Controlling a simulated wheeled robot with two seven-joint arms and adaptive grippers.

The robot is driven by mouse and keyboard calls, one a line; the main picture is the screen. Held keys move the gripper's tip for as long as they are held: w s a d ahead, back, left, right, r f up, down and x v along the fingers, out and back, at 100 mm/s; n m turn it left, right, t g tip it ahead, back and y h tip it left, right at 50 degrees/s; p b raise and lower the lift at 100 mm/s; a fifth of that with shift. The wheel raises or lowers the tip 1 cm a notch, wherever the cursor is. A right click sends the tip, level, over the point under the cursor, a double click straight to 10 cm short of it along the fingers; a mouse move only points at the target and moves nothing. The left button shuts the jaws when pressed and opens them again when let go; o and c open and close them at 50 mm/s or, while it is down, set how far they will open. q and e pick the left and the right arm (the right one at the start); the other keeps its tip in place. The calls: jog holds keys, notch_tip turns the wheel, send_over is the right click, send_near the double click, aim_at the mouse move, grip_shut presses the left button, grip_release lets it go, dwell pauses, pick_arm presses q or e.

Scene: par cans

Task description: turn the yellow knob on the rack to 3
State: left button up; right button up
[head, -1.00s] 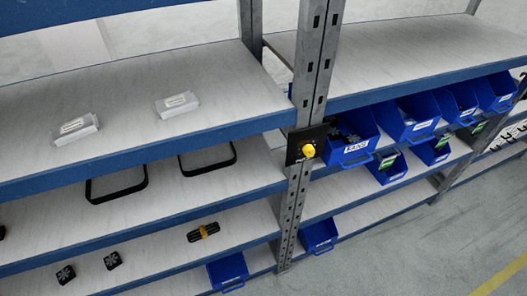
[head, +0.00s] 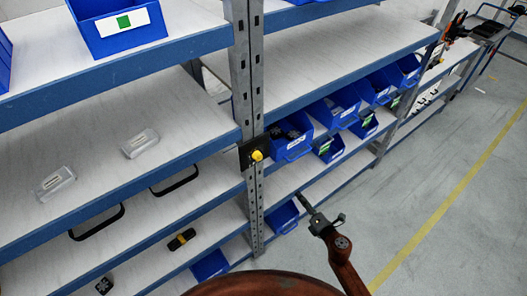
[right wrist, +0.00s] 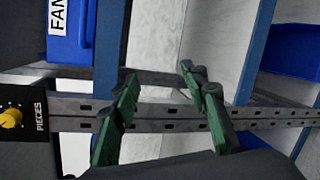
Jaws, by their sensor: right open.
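The yellow knob (head: 257,155) sits on a black plate (head: 246,151) fixed to the grey rack upright. In the right wrist view the knob (right wrist: 10,118) is at the left edge, on its black plate (right wrist: 38,108) lettered "PIECES"; this view is rolled sideways. I cannot read its setting or any numbers. My right gripper (head: 321,208) is open and empty, below and to the right of the knob, apart from it. Its green fingers (right wrist: 158,82) spread in front of the perforated upright in the right wrist view. My left gripper is not in view.
Blue bins (head: 295,138) stand on the shelf right of the upright (head: 243,75), close to the knob. Another blue bin (head: 284,216) is on a lower shelf. Clear plastic boxes (head: 140,143) lie on the left shelf. The floor (head: 450,165) at the right is clear.

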jog(key=a+r+n+y+p, duration=0.1)
jog(key=a+r+n, duration=0.15)
jog(key=r, duration=0.35)
jog(key=s+a+r+n+y+p, duration=0.1)
jog(key=a+r+n, duration=0.15)
jog(key=r, duration=0.25)
jog(key=a+r+n+y+p, duration=0.1)
jog(key=a+r+n, duration=0.15)
jog(key=r, duration=0.35)
jog(key=n+y+p, duration=0.2)
jog(key=n, duration=0.3)
send_near(260, 158)
jog(key=x, duration=0.7)
jog(key=shift+w+a, duration=0.15)
jog(key=shift+w, duration=0.05)
jog(key=shift+w+a, duration=0.35)
jog(key=shift+w, duration=0.05)
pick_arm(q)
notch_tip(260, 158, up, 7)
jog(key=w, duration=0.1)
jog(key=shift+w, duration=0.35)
pick_arm(e)
jog(key=shift+c, duration=0.7)
grip_shut()
